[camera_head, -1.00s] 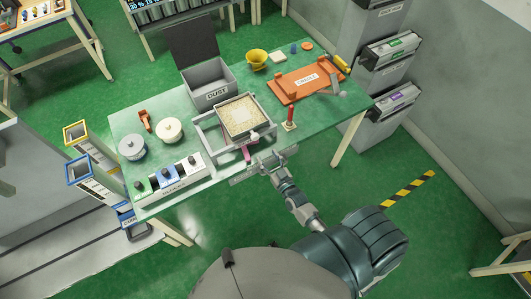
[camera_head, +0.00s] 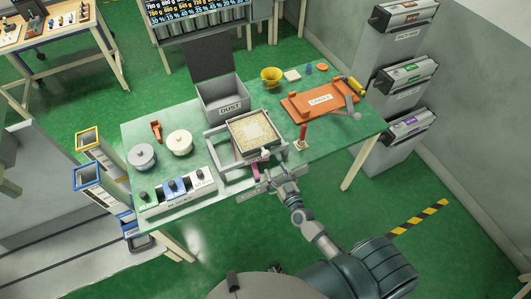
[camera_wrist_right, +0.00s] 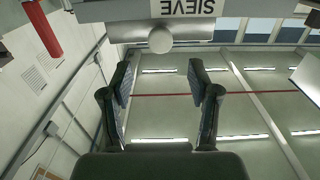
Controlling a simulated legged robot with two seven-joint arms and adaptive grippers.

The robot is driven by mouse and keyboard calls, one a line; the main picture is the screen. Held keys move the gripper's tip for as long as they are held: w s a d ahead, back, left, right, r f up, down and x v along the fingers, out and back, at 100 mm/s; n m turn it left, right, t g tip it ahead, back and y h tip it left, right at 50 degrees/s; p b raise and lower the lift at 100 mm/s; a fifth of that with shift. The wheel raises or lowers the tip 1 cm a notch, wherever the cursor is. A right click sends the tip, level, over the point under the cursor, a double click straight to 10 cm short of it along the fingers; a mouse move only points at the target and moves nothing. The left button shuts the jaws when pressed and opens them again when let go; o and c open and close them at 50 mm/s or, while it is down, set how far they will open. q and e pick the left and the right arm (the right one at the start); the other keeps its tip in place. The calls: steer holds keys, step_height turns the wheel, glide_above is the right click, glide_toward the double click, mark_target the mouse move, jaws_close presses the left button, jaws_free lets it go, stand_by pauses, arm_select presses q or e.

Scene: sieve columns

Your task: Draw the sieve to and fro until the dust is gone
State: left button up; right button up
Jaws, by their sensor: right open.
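The sieve (camera_head: 278,145), a square grey tray full of pale grainy material, sits in a metal frame (camera_head: 215,146) on the green table. In the right wrist view the sieve's front (camera_wrist_right: 110,10) bears the word SIEVE, with a round pale knob (camera_wrist_right: 161,40) below it. My right gripper (camera_head: 268,179) is at the table's front edge, just in front of the sieve. In the right wrist view its two fingers (camera_wrist_right: 162,85) are apart with nothing between them; the knob is ahead of them. The open DUST box (camera_head: 224,108) stands behind the sieve. My left gripper is not seen.
A red upright handle (camera_head: 303,133) stands close right of the sieve. An orange board with a clamp (camera_head: 319,102) lies farther right. Lidded pots (camera_head: 179,142) and a block rack (camera_head: 175,195) are at left. A yellow cup (camera_head: 271,77) is at the back.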

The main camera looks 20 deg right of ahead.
mark_target(267, 155)
steer(key=w, duration=0.9)
steer(key=shift+w+a+b, duration=0.15)
steer(key=shift+w+b, duration=0.15)
jaws_close()
